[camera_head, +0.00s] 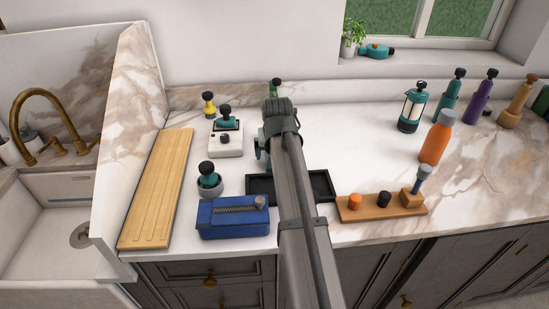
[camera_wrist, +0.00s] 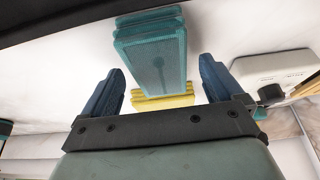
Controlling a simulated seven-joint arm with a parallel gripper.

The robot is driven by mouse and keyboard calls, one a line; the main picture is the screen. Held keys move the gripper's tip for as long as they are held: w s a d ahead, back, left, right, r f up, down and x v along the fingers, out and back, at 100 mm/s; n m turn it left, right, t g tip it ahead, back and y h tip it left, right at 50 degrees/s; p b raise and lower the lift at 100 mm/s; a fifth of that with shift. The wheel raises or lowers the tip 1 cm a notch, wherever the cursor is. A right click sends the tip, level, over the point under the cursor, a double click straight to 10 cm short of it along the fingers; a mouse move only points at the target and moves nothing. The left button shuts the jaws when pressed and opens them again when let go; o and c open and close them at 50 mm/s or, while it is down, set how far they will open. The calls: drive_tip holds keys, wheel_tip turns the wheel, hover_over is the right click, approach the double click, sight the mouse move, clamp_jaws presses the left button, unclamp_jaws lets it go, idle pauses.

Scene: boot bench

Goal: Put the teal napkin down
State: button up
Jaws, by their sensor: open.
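The teal napkin (camera_wrist: 152,52) is a folded, ribbed-looking cloth in the wrist view. It shows in the gap between the two blue fingers of my gripper (camera_wrist: 162,68) and reaches past their tips. The fingers are spread wide, with a visible gap on each side of the cloth, so neither seems to touch it. A yellow folded cloth (camera_wrist: 163,102) shows just below the teal one in the picture. In the head view my arm hides both cloths and most of my gripper; I cannot tell how high the napkin lies.
A black tray (camera_head: 323,186) lies under my arm, with a blue box (camera_head: 233,218) left of it and a wooden rack (camera_head: 375,210) right of it. A white device (camera_head: 226,143) and an orange bottle (camera_head: 437,138) stand nearby. Counter right of centre is clear.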

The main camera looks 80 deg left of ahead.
drive_tip(key=shift+f, duration=0.25)
idle(0.3)
drive_tip(key=c, duration=1.2)
drive_tip(key=shift+w+r, duration=0.1)
drive_tip(key=shift+r, duration=5.15)
